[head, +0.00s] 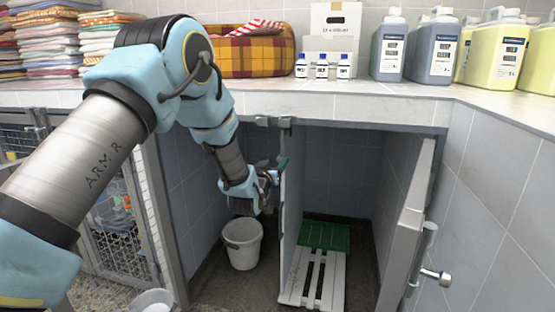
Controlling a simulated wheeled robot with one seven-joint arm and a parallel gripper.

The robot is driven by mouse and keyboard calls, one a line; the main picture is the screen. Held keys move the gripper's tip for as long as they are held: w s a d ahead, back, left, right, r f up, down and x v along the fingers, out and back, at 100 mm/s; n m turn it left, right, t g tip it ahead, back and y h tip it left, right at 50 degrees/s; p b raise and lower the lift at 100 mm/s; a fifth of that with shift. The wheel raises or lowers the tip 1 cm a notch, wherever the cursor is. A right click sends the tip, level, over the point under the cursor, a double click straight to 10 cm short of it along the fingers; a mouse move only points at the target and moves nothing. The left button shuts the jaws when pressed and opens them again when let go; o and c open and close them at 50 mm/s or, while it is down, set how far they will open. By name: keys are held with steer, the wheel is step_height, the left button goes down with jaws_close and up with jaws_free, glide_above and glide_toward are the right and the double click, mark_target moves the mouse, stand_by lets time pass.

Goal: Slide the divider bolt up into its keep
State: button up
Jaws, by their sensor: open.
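The divider (290,215) is a pale upright panel between two kennel bays under the counter. A metal bracket (273,121), which looks like the keep, sits under the counter edge above the divider's front edge. A small dark green part (282,163) shows on the divider's upper front edge; it may be the bolt's grip. My gripper (270,178) is open, just left of that edge and below the bracket. The arm and gripper hide much of this spot, so I cannot tell whether the fingers touch the bolt.
A white bucket (242,243) stands in the left bay below my gripper. A white slatted board (314,278) and green mat (323,236) lie in the right bay. An open door (408,235) stands at the right. Bottles (433,48), a plaid bed (252,55) and folded towels line the counter.

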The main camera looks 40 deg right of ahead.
mark_target(279, 159)
steer(key=shift+x, duration=2.2)
jaws_close()
steer(key=shift+s, duration=0.1)
